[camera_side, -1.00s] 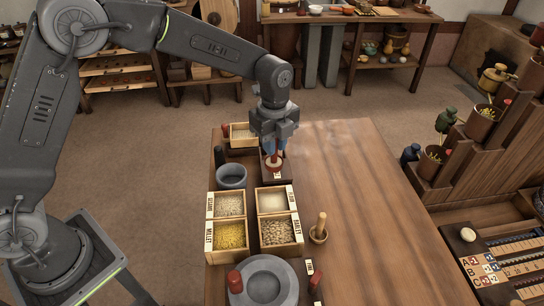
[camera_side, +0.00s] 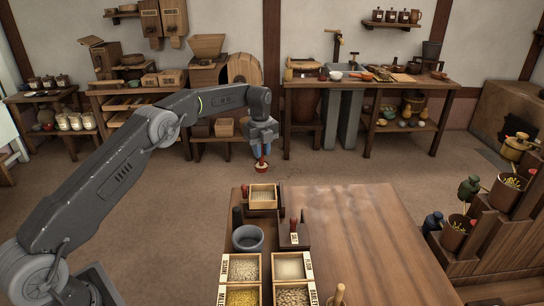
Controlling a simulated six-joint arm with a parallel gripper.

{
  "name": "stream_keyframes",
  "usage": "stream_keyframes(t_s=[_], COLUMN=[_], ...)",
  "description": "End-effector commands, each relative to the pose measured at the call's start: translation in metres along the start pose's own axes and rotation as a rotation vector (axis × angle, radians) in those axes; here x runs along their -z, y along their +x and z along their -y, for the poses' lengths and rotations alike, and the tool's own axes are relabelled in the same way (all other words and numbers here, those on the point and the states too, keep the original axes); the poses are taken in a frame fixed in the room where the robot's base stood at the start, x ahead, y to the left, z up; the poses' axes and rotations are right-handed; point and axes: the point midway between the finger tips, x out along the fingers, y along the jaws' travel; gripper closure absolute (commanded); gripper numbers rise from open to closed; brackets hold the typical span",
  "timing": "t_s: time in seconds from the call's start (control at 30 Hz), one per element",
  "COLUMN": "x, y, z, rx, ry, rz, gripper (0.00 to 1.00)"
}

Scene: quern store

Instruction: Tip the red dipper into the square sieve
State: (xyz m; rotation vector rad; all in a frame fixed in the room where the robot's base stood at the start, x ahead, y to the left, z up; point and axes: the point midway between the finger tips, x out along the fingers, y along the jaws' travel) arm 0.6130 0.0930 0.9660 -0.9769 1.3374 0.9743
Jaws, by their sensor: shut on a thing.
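My gripper (camera_side: 263,148) is shut on the red dipper (camera_side: 262,167), which hangs below the fingers and looks upright. Its contents are too small to make out. A square wooden frame with a pale inside, which looks like the square sieve (camera_side: 263,205), is at the far left end of the table. In the picture the dipper shows just above the sieve's back edge, apart from it. The exact height and depth between them cannot be told.
Labelled grain boxes (camera_side: 260,285) are nearer. The table's right side (camera_side: 370,240) is clear. Stepped shelves (camera_side: 490,240) stand at the right.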

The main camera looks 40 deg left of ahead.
Motion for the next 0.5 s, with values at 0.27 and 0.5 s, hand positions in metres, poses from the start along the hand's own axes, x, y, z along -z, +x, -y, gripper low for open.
stream_keyframes(t_s=[0.27, 0.5], x=[0.004, 0.008], y=[0.039, 0.044], z=[0.0, -0.001], rx=[-0.004, 0.022], ry=[0.003, 0.003], rz=[-0.002, 0.05], gripper=[1.0, 1.0])
